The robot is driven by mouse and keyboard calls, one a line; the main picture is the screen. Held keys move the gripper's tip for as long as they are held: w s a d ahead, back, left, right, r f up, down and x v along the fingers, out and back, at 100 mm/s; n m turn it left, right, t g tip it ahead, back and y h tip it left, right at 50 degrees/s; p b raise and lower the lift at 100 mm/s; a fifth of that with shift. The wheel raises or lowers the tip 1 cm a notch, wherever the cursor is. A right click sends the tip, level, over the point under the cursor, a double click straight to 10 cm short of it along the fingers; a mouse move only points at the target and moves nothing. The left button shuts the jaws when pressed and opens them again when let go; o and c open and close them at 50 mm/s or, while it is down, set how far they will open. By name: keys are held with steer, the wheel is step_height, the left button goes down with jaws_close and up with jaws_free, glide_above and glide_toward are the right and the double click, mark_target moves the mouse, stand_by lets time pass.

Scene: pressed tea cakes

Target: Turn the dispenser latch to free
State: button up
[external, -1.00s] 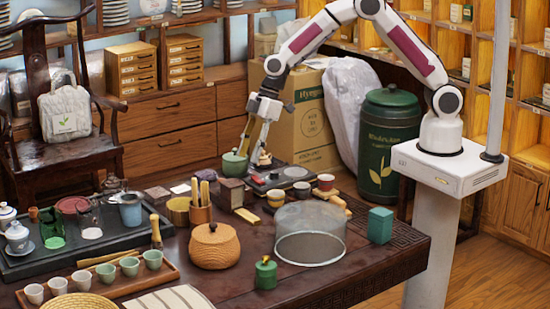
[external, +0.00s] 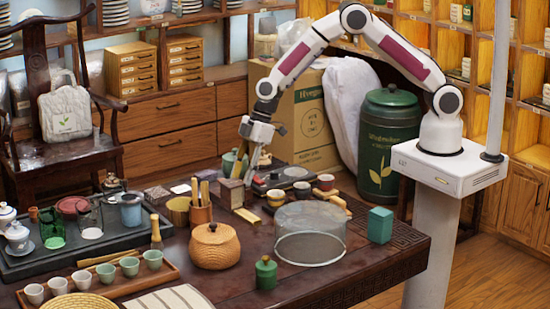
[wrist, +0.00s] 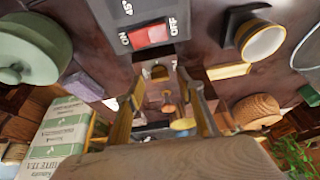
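My gripper (external: 248,176) points down over the back of the dark table, beside a dark brown box (external: 230,193). In the wrist view its two fingers (wrist: 161,84) stand apart with a gap between them, and I see nothing clamped there. Small brass and orange items show in and beyond that gap, too blurred to name. A blurred wooden surface (wrist: 170,162) fills the bottom of the wrist view, close to the camera. I cannot make out the dispenser or its latch for certain in either view.
A dark appliance with a red ON/OFF switch (wrist: 152,35) lies just beyond the fingers. A green lidded pot (wrist: 35,48) is at left and a cup (wrist: 262,40) at right.

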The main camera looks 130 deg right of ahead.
steer(key=shift+f, duration=0.2)
steer(key=shift+c, duration=0.5)
jaws_close()
